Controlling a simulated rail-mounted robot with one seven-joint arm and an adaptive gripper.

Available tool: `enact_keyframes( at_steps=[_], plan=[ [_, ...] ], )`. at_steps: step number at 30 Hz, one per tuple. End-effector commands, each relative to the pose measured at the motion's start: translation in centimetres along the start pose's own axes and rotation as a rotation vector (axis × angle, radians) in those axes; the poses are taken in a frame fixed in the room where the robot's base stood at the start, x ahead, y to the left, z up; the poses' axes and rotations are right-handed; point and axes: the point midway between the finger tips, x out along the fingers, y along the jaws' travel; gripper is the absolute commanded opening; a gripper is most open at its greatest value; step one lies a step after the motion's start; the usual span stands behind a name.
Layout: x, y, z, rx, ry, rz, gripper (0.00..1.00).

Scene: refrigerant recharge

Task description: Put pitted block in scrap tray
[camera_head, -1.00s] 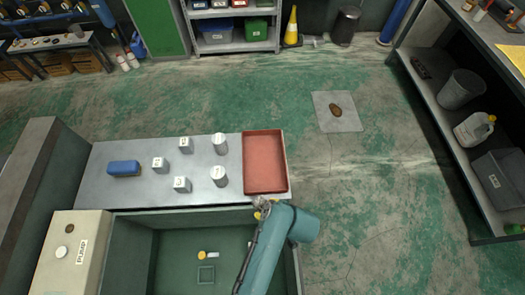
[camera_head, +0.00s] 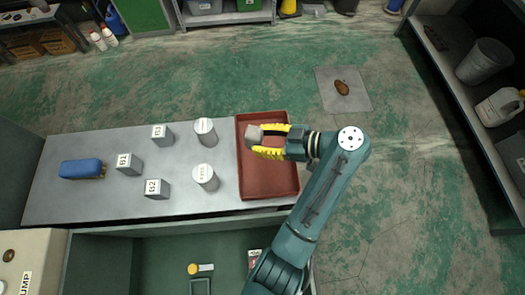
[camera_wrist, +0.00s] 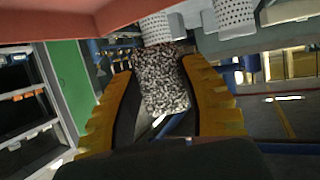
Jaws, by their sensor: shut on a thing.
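My gripper (camera_head: 268,142), with yellow fingers, is shut on a grey block (camera_head: 254,135) over the red tray (camera_head: 268,185). In the wrist view the block (camera_wrist: 162,80) has a speckled, pitted surface and sits between the two yellow fingers. The block is over the tray's upper left part, and it seems to be above the tray floor; the gap cannot be told exactly. The tray is otherwise empty where it shows. It lies at the right end of the steel bench top.
Several pieces stand left of the tray: grey blocks (camera_head: 157,188) and white-topped cylinders (camera_head: 205,177). A blue object (camera_head: 82,169) lies further left. A green tank (camera_head: 130,262) is in front.

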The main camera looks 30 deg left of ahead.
Motion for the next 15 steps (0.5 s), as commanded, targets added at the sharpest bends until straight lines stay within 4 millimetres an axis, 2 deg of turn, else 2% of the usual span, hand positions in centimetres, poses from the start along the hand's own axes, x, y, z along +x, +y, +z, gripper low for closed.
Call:
enact_keyframes(
  at_steps=[1,3,15],
  plan=[
    [0.6,0.0,1.3,0.002,0.001,-0.001,0.03],
    [1.1,0.0,2.6,0.002,0.001,0.000,0.03],
    [3.1,0.1,7.4,-0.001,-0.001,0.002,0.03]
  ],
)
